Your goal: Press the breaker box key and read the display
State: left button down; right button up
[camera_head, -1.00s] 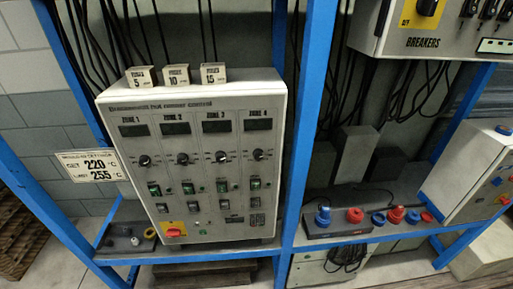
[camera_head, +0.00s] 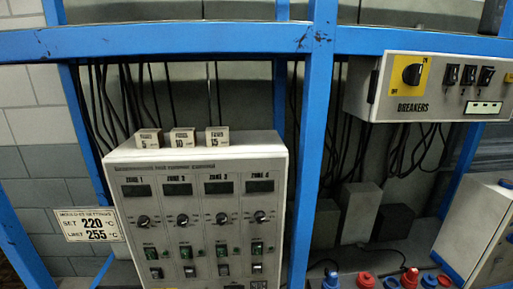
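The breaker box (camera_head: 440,90) is a pale box labelled BREAKERS, mounted at the upper right on the blue frame. It has a black rotary knob on a yellow plate (camera_head: 409,75) marked ON and OFF. Several black switches (camera_head: 468,76) sit to the right of the knob. A small whitish display-like strip (camera_head: 484,107) is at its lower right; I cannot read anything on it. No separate key can be told apart at this size. Neither of my grippers is in view.
A zone power control cabinet (camera_head: 200,170) with dark displays stands at centre left, with three small tags on top. A settings sign (camera_head: 88,224) reads set 220, limit 255. Blue uprights and a crossbar (camera_head: 160,40) frame the rack. Red and blue connectors (camera_head: 366,280) are at the bottom right.

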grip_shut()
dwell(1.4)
